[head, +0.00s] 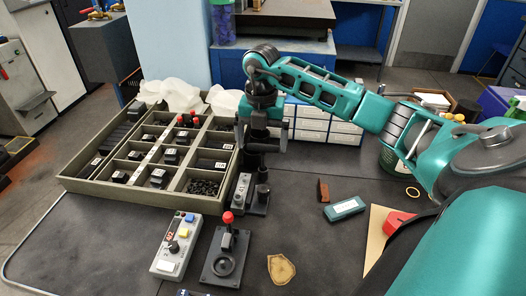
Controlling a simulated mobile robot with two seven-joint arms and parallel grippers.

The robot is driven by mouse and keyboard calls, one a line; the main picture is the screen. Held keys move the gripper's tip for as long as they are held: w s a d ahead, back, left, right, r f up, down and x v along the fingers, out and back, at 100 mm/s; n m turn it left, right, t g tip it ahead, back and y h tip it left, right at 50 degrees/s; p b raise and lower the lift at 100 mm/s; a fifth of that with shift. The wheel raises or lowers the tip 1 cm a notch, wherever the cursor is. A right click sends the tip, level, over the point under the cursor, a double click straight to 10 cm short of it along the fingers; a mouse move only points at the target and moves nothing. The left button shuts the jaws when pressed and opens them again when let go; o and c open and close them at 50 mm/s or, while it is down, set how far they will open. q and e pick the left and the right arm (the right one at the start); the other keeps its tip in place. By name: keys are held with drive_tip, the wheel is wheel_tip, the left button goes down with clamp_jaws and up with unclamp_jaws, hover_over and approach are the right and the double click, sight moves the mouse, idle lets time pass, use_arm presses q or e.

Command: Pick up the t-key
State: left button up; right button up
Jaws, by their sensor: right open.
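My right gripper (262,138) points straight down at the middle of the bench, behind the small dark stand (258,203). Its jaws are open, with one finger to each side. A dark crossbar-like shape shows at the fingertips, above the stand's upright post. It may be the t-key, but dark parts overlap and I cannot tell it apart from the gripper or whether they touch. My left gripper is not in view.
A compartment tray (112,190) with dark parts lies left of the gripper. A control box (175,246) and a red-knobbed lever stand (226,257) are in front. A drawer cabinet (312,128) stands behind.

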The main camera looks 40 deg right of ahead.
drive_tip(key=f, duration=0.4)
drive_tip(key=shift+w+d+f, duration=0.1)
drive_tip(key=shift+d+f, duration=0.1)
drive_tip(key=shift+d, duration=0.1)
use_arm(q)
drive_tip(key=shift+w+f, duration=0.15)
use_arm(e)
drive_tip(key=c, duration=0.8)
drive_tip(key=shift+r, duration=0.1)
wheel_tip(320, 180, up, 13)
drive_tip(key=p, duration=0.1)
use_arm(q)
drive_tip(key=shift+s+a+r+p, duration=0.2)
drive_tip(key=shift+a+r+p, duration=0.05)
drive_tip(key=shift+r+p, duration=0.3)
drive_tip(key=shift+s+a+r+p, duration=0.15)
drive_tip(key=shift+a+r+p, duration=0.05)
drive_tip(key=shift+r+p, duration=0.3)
use_arm(e)
wheel_tip(320, 180, up, 7)
hover_over(263, 145)
drive_tip(key=shift+w+d, duration=0.1)
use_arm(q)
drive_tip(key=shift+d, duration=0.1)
